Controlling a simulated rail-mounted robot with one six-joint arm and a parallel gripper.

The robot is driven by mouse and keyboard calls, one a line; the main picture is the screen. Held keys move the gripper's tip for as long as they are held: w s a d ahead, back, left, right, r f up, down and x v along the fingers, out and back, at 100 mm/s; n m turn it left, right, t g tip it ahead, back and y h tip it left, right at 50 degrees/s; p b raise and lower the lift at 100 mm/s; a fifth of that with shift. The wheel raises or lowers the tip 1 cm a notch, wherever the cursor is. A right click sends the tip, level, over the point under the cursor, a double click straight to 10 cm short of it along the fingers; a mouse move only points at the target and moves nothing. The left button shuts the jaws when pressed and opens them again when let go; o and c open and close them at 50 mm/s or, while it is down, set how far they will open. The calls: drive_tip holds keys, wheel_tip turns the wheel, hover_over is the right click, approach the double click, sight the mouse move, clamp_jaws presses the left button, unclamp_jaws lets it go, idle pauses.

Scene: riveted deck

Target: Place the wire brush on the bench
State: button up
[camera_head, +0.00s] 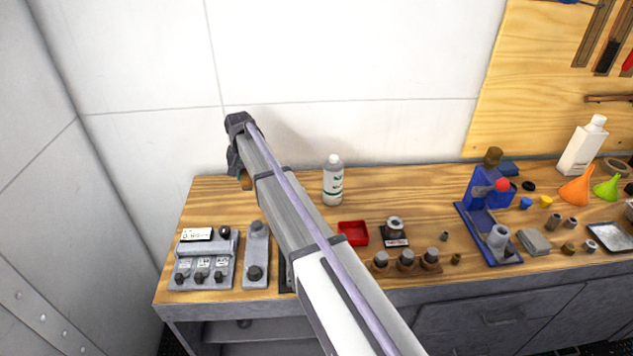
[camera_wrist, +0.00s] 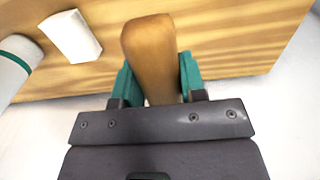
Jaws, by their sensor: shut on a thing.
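The wire brush shows in the wrist view as a brown wooden handle (camera_wrist: 150,45) between the teal fingers of my gripper (camera_wrist: 158,78). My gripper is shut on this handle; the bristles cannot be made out. In the head view my gripper (camera_head: 240,168) is over the back left part of the bench (camera_head: 435,190), and a small brown bit of the brush (camera_head: 247,183) shows under it. The wooden bench top also lies behind the handle in the wrist view (camera_wrist: 240,40). Whether the brush touches the bench cannot be told.
A white bottle (camera_head: 333,182) stands right of my arm. A red tray (camera_head: 353,233), a grey control box (camera_head: 204,262) and a blue press (camera_head: 487,205) are also on the bench. The wall (camera_head: 150,120) is close behind. Bare wood lies at the back left.

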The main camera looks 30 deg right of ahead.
sight(252, 205)
wheel_tip(252, 205, down, 10)
drive_tip(key=b, duration=0.8)
drive_tip(key=shift+a+b, duration=0.1)
drive_tip(key=shift+b, duration=0.25)
drive_tip(key=shift+r, duration=0.3)
drive_tip(key=shift+c, duration=0.3)
drive_tip(key=shift+f, duration=0.2)
drive_tip(key=o, duration=1)
drive_tip(key=shift+r, duration=0.1)
